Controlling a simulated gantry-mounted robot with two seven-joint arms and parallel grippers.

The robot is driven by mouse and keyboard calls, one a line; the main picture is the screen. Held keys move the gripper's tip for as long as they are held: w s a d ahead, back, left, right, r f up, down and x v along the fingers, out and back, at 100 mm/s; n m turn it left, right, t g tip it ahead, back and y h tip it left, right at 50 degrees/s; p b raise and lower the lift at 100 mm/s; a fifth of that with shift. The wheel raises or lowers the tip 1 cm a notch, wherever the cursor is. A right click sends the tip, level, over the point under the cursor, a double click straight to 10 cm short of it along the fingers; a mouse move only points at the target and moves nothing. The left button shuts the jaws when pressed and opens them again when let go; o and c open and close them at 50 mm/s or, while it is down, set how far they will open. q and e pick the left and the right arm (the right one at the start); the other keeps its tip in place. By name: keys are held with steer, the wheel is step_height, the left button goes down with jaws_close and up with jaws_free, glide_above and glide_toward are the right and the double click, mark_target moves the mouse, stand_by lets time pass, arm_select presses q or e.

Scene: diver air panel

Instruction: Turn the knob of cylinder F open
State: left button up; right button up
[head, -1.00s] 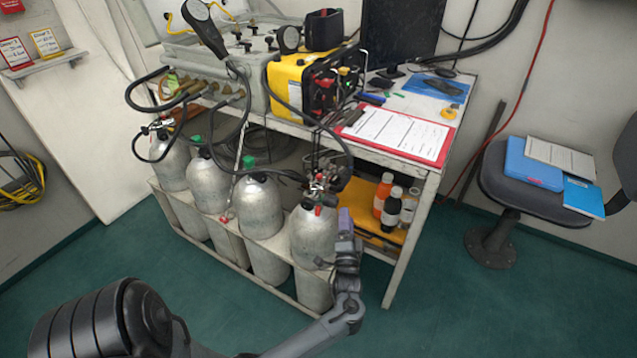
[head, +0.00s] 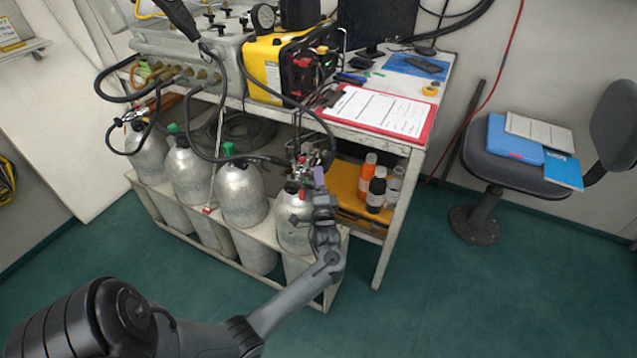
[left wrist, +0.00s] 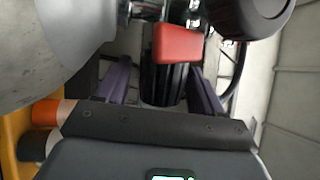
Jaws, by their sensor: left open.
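The rightmost silver cylinder (head: 293,225) stands in the rack and carries a valve with hoses and red parts (head: 303,172). No letter F is legible on it. My left gripper (head: 318,180) is open at the right side of this valve. In the left wrist view, its purple fingers (left wrist: 160,70) stand apart on either side of a black ribbed knob (left wrist: 163,88), with visible gaps. A red block (left wrist: 178,43) sits just beyond the knob. The silver cylinder's shoulder (left wrist: 45,45) fills the upper left. My right gripper is not in view.
Several other cylinders (head: 240,195) stand to the left, some with green caps. Black hoses (head: 258,95) loop above the valve. The table's front edge (head: 375,140) is close behind the gripper. Bottles (head: 376,190) stand on the shelf at right. A round black part (left wrist: 250,15) is above the right finger.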

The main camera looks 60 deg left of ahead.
arm_select(q)
steer(key=shift+w+a+r, duration=0.1)
steer(key=shift+w+a, duration=0.05)
steer(key=shift+a, duration=0.2)
steer(key=c, duration=1)
steer(key=shift+o, duration=0.2)
steer(key=n+y+b, duration=0.1)
steer(key=b, duration=0.2)
steer(key=shift+f+y, duration=0.2)
steer(key=shift+y, duration=0.2)
steer(key=shift+r+t+y+b, duration=0.1)
steer(key=shift+t+y+b, duration=0.2)
steer(key=shift+t+b, duration=0.1)
steer(key=shift+r+n+y, duration=0.3)
steer(key=shift+n, duration=0.1)
steer(key=o, duration=1)
steer(key=shift+c, duration=0.2)
steer(key=shift+d, duration=0.1)
